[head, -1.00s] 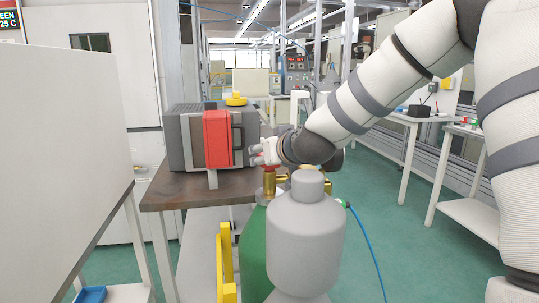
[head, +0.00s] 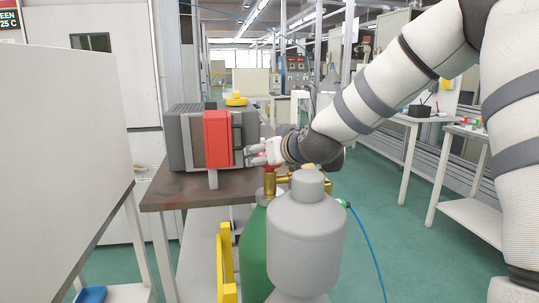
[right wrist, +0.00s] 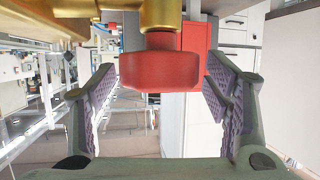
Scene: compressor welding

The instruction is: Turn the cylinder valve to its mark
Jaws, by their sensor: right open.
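The valve's red knob (right wrist: 160,70) sits on a brass stem between the two fingers of my right gripper (right wrist: 160,95) in the right wrist view. The fingers are open, with a gap on each side of the knob. In the head view my right gripper (head: 257,153) is at the top of the green cylinder (head: 254,245), above its brass valve (head: 270,182). The knob is mostly hidden there by the gripper. Any mark on the valve cannot be made out. My left gripper is not in view.
A grey cylinder (head: 305,235) stands in front of the green one, with a blue hose (head: 370,245) to its right. A grey and red machine (head: 218,138) sits on a brown-topped table (head: 190,190) close to the left. A yellow bracket (head: 226,262) stands beside the green cylinder.

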